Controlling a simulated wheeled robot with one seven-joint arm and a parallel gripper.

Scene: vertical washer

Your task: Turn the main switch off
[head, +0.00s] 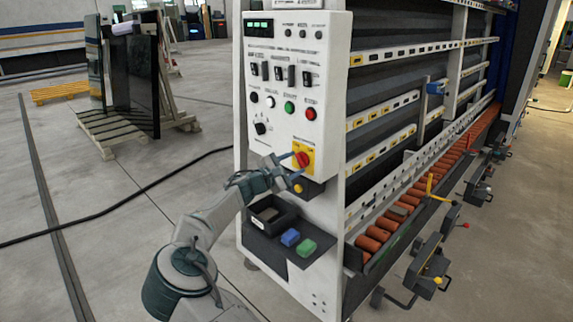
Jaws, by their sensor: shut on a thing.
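The main switch (303,159) is a red rotary knob on a yellow square plate, low on the front of the white control panel. My gripper (294,164) reaches it from the lower left, with its fingers at the knob. It is shut on the red knob. The fingers partly cover the knob and the left part of the yellow plate. The view is small, so the exact angle of the knob is hard to tell.
The control panel (290,90) has several buttons and switches above the main switch. Below it, a black tray (271,215) and a shelf with blue (290,237) and green (307,247) blocks stick out. A black cable (130,205) crosses the open floor on the left.

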